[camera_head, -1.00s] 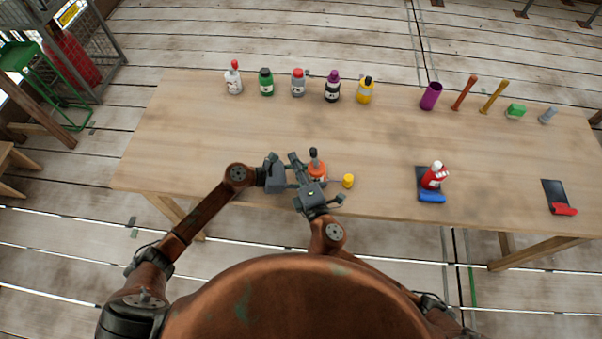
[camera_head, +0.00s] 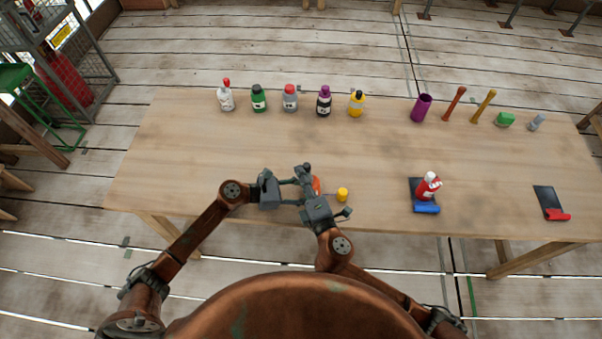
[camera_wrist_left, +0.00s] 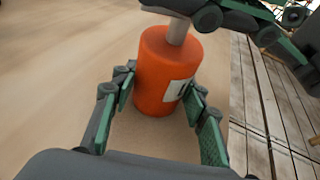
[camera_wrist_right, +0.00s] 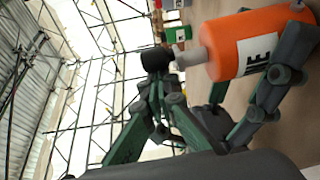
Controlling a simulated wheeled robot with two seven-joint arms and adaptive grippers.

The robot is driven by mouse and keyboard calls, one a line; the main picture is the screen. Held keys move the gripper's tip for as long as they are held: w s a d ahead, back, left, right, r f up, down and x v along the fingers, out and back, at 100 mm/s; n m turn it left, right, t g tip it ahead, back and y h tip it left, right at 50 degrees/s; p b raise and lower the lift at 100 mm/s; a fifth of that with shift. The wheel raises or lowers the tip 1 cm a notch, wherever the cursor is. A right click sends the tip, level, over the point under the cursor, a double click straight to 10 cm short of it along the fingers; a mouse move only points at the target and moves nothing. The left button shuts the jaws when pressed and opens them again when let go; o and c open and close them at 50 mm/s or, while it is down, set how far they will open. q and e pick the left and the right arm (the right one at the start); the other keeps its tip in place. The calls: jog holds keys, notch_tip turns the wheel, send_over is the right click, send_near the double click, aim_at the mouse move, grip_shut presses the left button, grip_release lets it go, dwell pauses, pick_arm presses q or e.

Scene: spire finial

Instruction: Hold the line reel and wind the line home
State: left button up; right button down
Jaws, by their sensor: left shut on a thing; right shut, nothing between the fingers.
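The line reel is an orange cylinder (camera_wrist_right: 248,45) with a white label, a grey shaft (camera_wrist_right: 190,58) and a dark knob (camera_wrist_right: 155,63) at the shaft's end. In the head view a sliver of the reel (camera_head: 316,185) shows behind my right gripper (camera_head: 304,173). My left gripper (camera_wrist_left: 158,88) is shut on the reel's orange body, one finger on each side. My right gripper (camera_wrist_right: 160,82) is shut and empty, with its fingers close beside the dark knob at the top. I cannot tell whether they touch it.
A yellow cap-like piece (camera_head: 342,195) stands just right of the reel. A red-and-white bottle (camera_head: 428,186) is on a dark mat farther right. Several bottles (camera_head: 289,98) line the back of the wooden table (camera_head: 210,150). Another dark mat (camera_head: 548,198) lies at far right.

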jog(key=shift+w+m+t+h, duration=0.2)
jog(key=shift+m+t+h, duration=0.2)
jog(key=shift+m+h, duration=0.6)
jog(key=m+h, duration=0.1)
jog(key=h, duration=0.1)
jog(key=m+t+h, duration=0.1)
jog(key=h, duration=0.1)
jog(key=shift+w, duration=0.4)
jog(key=shift+w+d, duration=0.1)
jog(key=shift+w, duration=0.1)
dwell(1.0)
